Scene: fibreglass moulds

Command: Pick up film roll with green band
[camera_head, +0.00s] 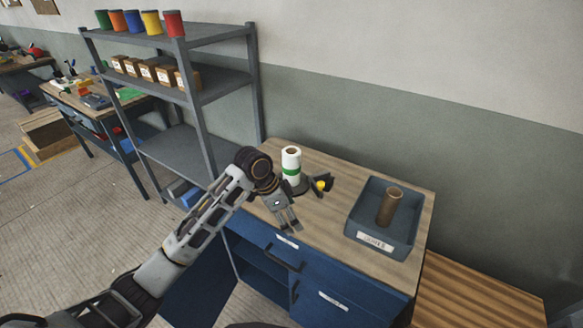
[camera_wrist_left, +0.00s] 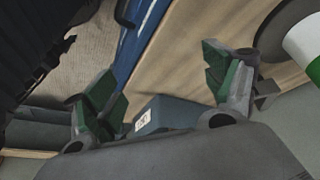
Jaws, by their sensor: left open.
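The white film roll with a green band (camera_head: 291,160) stands upright on a dark base at the back left of the wooden-topped cabinet. Part of it also shows at the right edge of the wrist view (camera_wrist_left: 304,45). My left gripper (camera_head: 289,224) is over the front left part of the top, in front of the roll and apart from it. Its fingers (camera_wrist_left: 165,90) are spread with nothing between them. My right gripper is not seen.
A dark device with a yellow knob (camera_head: 320,186) sits right of the roll. A blue-grey labelled bin (camera_head: 361,225) holding a brown tube (camera_head: 390,205) stands at the right. A grey shelf rack (camera_head: 199,120) rises at the left. The top's middle is clear.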

